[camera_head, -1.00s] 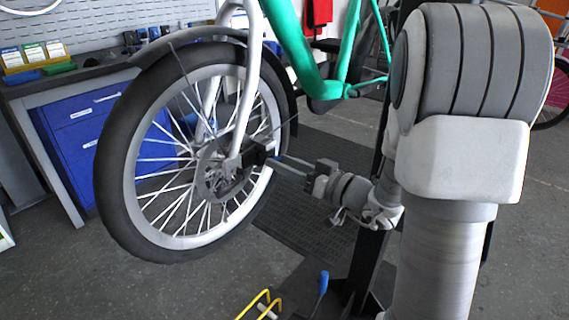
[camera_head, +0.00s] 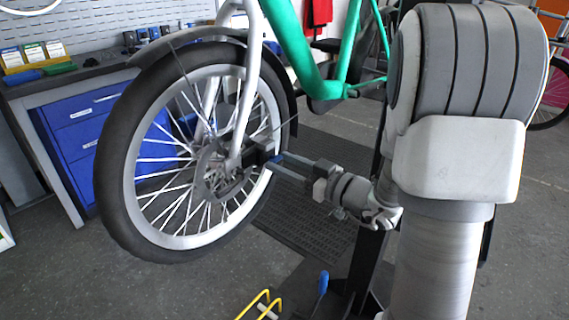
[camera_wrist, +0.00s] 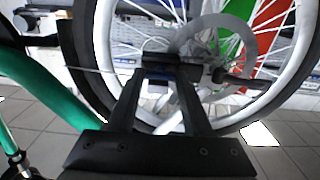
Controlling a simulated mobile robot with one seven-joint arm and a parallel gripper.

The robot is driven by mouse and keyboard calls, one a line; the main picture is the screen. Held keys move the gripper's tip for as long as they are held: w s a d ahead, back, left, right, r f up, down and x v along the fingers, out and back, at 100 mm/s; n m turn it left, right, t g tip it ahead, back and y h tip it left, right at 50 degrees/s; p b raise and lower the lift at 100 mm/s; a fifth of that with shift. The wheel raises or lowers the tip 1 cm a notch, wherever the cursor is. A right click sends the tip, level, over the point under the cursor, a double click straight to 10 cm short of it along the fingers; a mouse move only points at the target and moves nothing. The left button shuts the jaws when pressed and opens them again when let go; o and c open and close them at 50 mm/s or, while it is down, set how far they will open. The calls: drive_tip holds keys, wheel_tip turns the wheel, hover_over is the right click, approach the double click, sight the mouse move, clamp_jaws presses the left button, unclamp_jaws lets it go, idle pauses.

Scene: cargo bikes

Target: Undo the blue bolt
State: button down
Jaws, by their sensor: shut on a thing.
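My gripper (camera_head: 272,158) reaches in from the right to the hub of the bike's front wheel (camera_head: 120,190). Its fingers are shut at the fork end (camera_head: 234,160), beside the brake disc. A small patch of blue, which I take to be the blue bolt (camera_head: 278,158), shows at the fingertips. In the wrist view my gripper (camera_wrist: 168,66) has its dark fingers converging in front of the spokes and disc. The fingertips hide most of the bolt, so its thread and seating cannot be seen.
The green frame (camera_head: 300,50) rises above the wheel. A workbench with blue drawers (camera_head: 85,115) stands behind at left. A yellow rack (camera_head: 262,303) and a blue-handled tool (camera_head: 323,283) are low in front. The floor at lower left is clear.

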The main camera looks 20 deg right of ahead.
drive_tip(key=shift+c, duration=1.6)
unclamp_jaws()
drive_tip(key=p+v, duration=0.1)
drive_tip(key=v, duration=1.6)
drive_tip(key=shift+s, duration=0.15)
drive_tip(key=shift+d+r, duration=0.1)
